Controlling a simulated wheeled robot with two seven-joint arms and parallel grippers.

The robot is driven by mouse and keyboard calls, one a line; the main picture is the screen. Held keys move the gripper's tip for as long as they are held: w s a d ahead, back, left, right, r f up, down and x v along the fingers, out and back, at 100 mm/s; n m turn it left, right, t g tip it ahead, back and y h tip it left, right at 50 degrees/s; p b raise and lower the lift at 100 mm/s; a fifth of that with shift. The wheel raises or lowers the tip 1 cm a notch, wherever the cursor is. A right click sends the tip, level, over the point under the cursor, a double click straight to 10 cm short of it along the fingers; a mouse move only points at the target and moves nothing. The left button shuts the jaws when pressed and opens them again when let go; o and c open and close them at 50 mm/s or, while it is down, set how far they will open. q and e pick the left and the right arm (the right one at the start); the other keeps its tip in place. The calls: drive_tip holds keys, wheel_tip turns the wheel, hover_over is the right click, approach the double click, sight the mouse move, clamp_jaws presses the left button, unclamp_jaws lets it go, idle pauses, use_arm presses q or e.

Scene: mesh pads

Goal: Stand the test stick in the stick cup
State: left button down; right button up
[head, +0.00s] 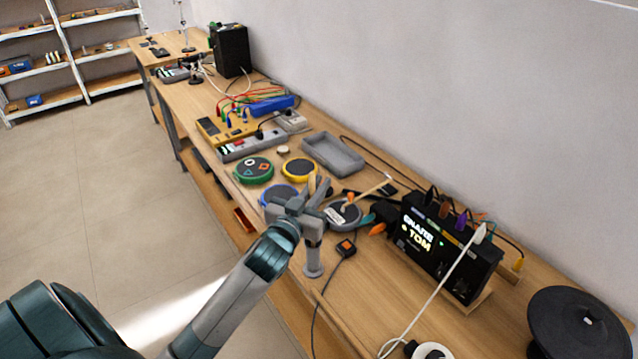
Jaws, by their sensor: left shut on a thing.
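The test stick (372,189), tan with a pale tip, slants up to the right from beside my left gripper (322,205). My left gripper is shut on it, and the fingers hide its lower part. The grey stick cup (313,262) stands upright on the bench, just below the gripper in the picture. The gripper covers the view around the cup's top, so I cannot tell the gap between them. Another small tan piece (312,185) shows behind the fingers. My right gripper is not in view.
A grey pad (335,216), a blue-rimmed pad (270,193), a green-rimmed pad (253,170) and a yellow-rimmed pad (300,168) lie nearby. A grey tray (333,154) is behind. The black module (440,245) with cables stands right. A small switch box (346,248) sits beside the cup.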

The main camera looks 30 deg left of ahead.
use_arm(q)
drive_tip(key=shift+f+b, duration=0.3)
drive_tip(key=shift+f, duration=0.45)
drive_tip(key=c, duration=1.7)
unclamp_jaws()
drive_tip(key=shift+c, duration=0.2)
drive_tip(key=shift+s, duration=0.15)
